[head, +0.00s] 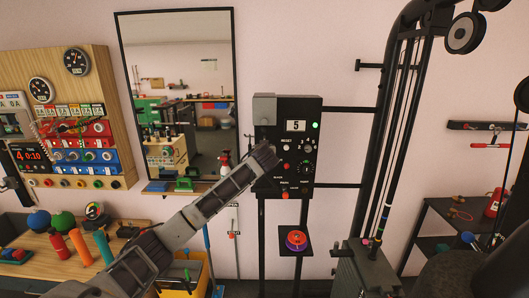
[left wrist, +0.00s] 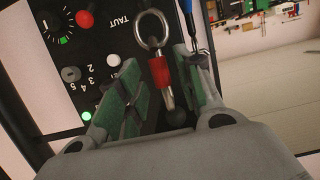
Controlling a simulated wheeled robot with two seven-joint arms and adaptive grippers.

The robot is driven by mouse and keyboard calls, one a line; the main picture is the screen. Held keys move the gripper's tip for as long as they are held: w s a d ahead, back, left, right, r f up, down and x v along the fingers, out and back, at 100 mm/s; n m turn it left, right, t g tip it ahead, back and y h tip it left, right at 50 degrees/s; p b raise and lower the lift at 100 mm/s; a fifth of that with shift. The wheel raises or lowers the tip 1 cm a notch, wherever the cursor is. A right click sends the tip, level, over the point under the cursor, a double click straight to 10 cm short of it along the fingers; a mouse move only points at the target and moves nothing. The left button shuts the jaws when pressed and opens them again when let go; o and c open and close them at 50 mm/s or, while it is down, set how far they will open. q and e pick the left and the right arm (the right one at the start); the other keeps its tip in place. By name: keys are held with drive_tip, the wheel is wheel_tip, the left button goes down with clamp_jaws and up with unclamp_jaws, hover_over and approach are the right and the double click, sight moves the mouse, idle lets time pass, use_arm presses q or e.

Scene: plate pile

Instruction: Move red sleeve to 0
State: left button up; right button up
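A red sleeve (left wrist: 159,72) sits on a short metal rod in the left wrist view, below a metal ring (left wrist: 152,30) and above a dark ball end (left wrist: 178,118). My left gripper (left wrist: 164,72) is open, its green-padded fingers on either side of the rod with gaps visible. In the head view my left gripper (head: 264,156) is in front of the left side of a black control box (head: 318,172), hiding part of it; I cannot make out the sleeve there. The box's display (head: 296,126) reads 5. My right gripper is not in view.
The wrist view shows a knob (left wrist: 71,74) beside numbers, a red knob (left wrist: 85,19) and a lit green lamp (left wrist: 86,116). A blue part (left wrist: 188,8) hangs near the right finger. A mirror (head: 180,60) is left of the box; a cable frame (head: 385,130) stands right.

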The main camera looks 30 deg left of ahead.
use_arm(q)
drive_tip(key=shift+x, duration=1.2)
drive_tip(key=shift+w+a, duration=0.15)
drive_tip(key=shift+f, duration=0.1)
drive_tip(key=shift+c, duration=0.3)
drive_tip(key=c, duration=0.7)
clamp_jaws()
